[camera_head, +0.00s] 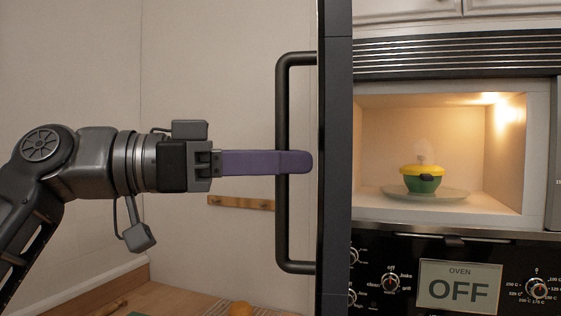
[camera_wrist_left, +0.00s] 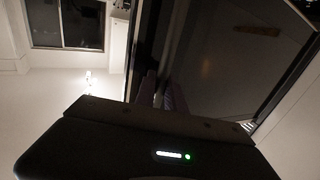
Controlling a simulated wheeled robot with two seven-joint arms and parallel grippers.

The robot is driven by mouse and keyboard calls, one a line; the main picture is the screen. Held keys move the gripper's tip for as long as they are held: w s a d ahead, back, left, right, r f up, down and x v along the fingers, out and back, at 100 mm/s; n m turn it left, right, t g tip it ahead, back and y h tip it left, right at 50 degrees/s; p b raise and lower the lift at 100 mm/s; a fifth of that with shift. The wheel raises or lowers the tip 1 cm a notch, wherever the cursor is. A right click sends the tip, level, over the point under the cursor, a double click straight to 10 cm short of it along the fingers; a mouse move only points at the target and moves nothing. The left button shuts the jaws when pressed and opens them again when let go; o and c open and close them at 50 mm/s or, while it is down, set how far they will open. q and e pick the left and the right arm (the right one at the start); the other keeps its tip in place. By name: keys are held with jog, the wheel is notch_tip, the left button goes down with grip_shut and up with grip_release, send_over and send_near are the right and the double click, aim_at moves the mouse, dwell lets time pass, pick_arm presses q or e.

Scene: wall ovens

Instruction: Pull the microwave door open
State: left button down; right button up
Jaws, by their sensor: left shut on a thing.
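The microwave door (camera_head: 336,150) stands swung open, seen nearly edge-on in the head view, with its black bar handle (camera_head: 282,225) on the left side. My left gripper (camera_head: 300,162), with purple fingers, reaches in from the left and is shut on the handle at about mid-height. The lit microwave cavity (camera_head: 390,130) is exposed to the right of the door. Inside, a green pot with a yellow lid (camera_head: 422,182) sits on a glass plate (camera_head: 395,192). In the left wrist view the fingers (camera_wrist_left: 163,95) lie against the dark door (camera_wrist_left: 220,60). My right gripper is out of view.
Below the microwave is an oven panel with knobs (camera_head: 390,281) and an "OVEN OFF" sign (camera_head: 459,287). A vent grille (camera_head: 460,50) runs above the cavity. A wooden counter (camera_head: 175,298) lies at lower left, and a wooden rail (camera_head: 240,202) is on the wall.

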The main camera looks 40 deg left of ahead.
pick_arm(q)
jog(key=c, duration=1.4)
grip_release()
jog(key=v, duration=0.8)
jog(key=shift+w, duration=0.1)
